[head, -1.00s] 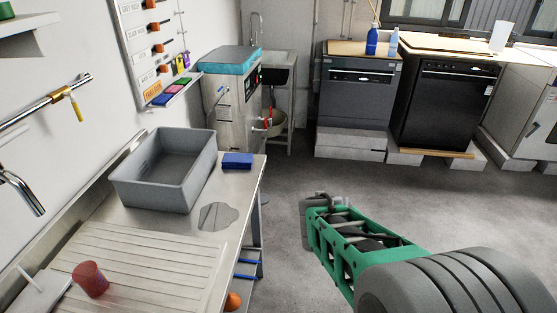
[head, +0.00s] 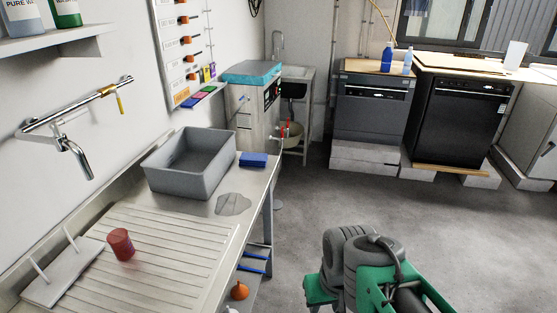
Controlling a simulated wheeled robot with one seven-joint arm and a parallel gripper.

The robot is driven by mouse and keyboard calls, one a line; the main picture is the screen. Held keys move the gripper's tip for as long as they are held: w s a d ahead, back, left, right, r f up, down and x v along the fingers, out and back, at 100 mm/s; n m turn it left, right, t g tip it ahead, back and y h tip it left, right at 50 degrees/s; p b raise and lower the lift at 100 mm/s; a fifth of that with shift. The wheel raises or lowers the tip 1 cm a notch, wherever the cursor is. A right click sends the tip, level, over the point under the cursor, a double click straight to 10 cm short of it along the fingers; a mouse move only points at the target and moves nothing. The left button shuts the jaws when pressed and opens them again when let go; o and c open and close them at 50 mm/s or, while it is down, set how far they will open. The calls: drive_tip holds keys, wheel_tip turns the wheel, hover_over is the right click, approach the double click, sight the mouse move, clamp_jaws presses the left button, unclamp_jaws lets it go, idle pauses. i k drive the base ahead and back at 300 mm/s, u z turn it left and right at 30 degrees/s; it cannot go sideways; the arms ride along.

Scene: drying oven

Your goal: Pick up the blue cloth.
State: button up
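A folded blue cloth (head: 253,160) lies on the metal counter (head: 195,270), just right of a grey bin and close to the counter's right edge. Nothing covers it. My arm shows at the bottom right, over the floor, with grey joints and green links. It is well apart from the cloth. I cannot make out my gripper's fingers in the head view.
The grey bin (head: 190,163) stands left of the cloth. A wet patch (head: 233,204) lies in front. A red cup (head: 120,244) stands on the ribbed drainboard, below a wall tap (head: 75,155). The floor (head: 300,225) right of the counter is clear.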

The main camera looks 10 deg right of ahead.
sight(248, 159)
drive_tip(key=z, duration=1.05)
drive_tip(key=i, duration=1.05)
drive_tip(key=u, duration=2.8)
drive_tip(key=i, duration=0.5)
drive_tip(key=z, duration=0.1)
